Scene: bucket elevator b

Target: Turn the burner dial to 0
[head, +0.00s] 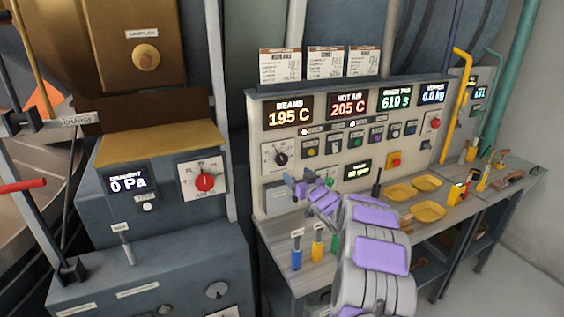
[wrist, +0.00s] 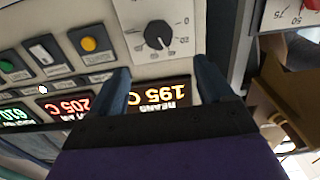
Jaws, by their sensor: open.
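A black dial knob (head: 281,158) on a white scale plate sits at the left of the control panel, below the "BEANS 195 C" display (head: 287,115). It is probably the burner dial; I cannot read its label. In the wrist view, which is upside down, the knob (wrist: 158,35) lies beyond my fingertips, roughly between them, with its scale around it. Its exact setting is too small to read. My gripper (head: 298,186) is open and empty, in front of the panel and below the knob in the head view. Its two blue-grey fingers (wrist: 164,82) are apart and touch no knob.
A red dial (head: 205,182) sits on the left cabinet, beside the "0 Pa" display (head: 129,183). Coloured buttons (head: 310,150) line the panel right of the black knob. Yellow trays (head: 428,211) and upright-handled tools (head: 318,245) occupy the bench below. Open space lies before the panel.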

